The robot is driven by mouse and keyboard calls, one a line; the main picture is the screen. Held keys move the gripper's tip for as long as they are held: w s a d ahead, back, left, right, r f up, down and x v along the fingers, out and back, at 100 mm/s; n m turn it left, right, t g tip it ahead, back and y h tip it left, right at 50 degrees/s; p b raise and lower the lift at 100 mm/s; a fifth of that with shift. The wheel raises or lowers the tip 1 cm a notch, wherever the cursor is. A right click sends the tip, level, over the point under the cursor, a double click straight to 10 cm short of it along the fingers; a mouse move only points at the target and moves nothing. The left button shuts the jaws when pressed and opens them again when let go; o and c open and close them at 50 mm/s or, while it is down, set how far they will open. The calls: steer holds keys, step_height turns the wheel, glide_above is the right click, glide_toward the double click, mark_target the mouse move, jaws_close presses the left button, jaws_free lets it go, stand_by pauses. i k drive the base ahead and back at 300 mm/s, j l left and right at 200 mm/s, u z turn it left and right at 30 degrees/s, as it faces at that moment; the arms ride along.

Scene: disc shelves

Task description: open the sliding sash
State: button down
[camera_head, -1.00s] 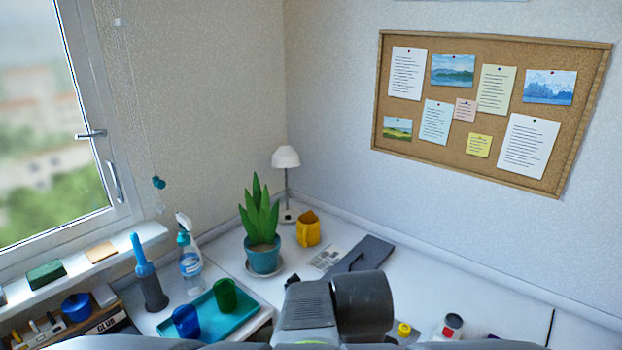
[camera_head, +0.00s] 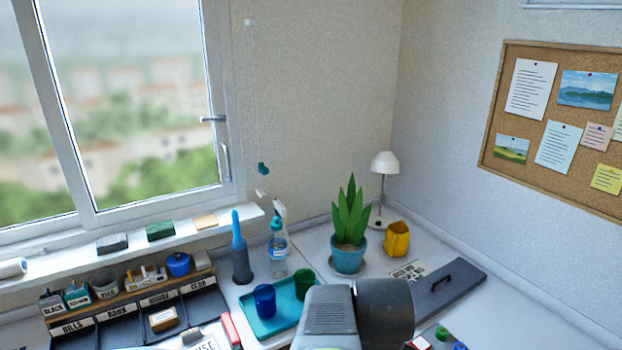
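The window's sliding sash (camera_head: 222,85) is at the left, a white-framed glass pane with its right stile close to the right jamb. A lever handle (camera_head: 212,119) sticks out level from this stile, and an upright pull handle (camera_head: 225,162) sits just below it. The sash's left stile (camera_head: 62,120) overlaps the pane to its left. I see no open gap at the right edge, though the line there is too fine to be certain. My gripper is not in view; only grey parts of my own arm show at the bottom centre, well away from the sash.
The windowsill (camera_head: 130,247) holds sponges and a white roll. Below it are a labelled organizer (camera_head: 125,318), a blue-topped bottle (camera_head: 241,250), a spray bottle (camera_head: 278,250) and a teal tray (camera_head: 262,325) with two cups. A potted plant (camera_head: 348,255) and lamp (camera_head: 384,165) stand further right.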

mark_target(26, 14)
steer(key=u, duration=1.2)
